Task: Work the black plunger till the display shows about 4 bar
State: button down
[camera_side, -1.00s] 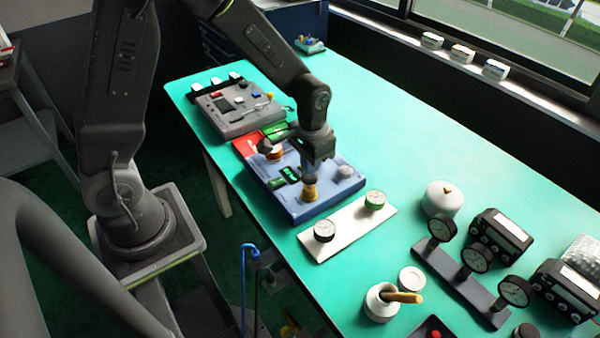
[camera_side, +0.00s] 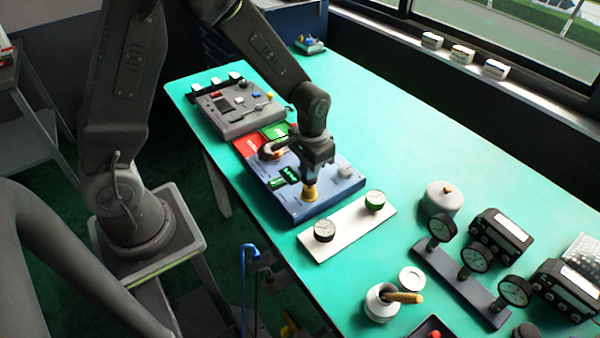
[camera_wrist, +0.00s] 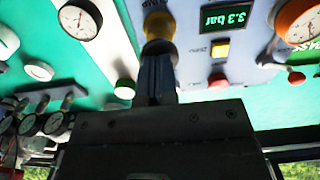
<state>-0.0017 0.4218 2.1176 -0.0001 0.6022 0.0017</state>
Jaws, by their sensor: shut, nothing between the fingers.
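The blue valve positioner panel (camera_side: 290,212) lies on the bench under my gripper. Its green-lit display (camera_wrist: 224,16) reads about 3.3 bar, upside down in the wrist view. A yellow collar (camera_side: 309,194) sits at the panel's near corner; it also shows in the wrist view (camera_wrist: 159,27). My gripper (camera_side: 310,181) is shut and points down right over the collar.
Further right are a row of gauges (camera_side: 475,259) and a pot with a wooden handle (camera_side: 382,303). The bench's middle back is clear.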

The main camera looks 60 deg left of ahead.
jog(key=shift+f, duration=0.75)
dwell(1.1)
jog(key=shift+r, duration=1.55)
jog(key=shift+r, duration=2.5)
jog(key=shift+r, duration=0.1)
jog(key=s+r+t, duration=0.5)
jog(key=s+r, duration=0.9)
jog(key=s, duration=0.1)
jog(key=shift+s+r+t, duration=0.15)
jog(key=shift+s+t, duration=0.15)
jog(key=shift+s, duration=0.1)
